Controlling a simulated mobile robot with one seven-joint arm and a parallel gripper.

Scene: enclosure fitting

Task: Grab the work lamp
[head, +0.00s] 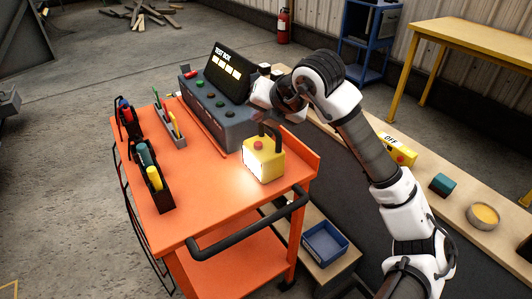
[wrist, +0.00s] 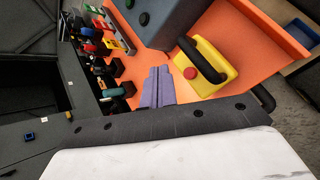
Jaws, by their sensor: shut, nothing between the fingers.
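The work lamp (head: 263,163) is a yellow box with a red button, a black carry handle and a glowing front face. It stands upright on the orange cart top, in front of the grey test box. In the wrist view the lamp (wrist: 215,77) is right of my gripper (wrist: 159,72), with its black handle clearly visible. My gripper's purple fingers are together and empty, apart from the lamp. In the head view my wrist is above and behind the lamp, by the test box; the fingers cannot be made out there.
The test box (head: 215,112) stands close behind the lamp. Tool holders (head: 150,180) line the cart's left side. A black push handle (head: 245,228) crosses the cart's near end. A bench with a yellow OFF box (head: 396,150) is at right. The cart top left of the lamp is clear.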

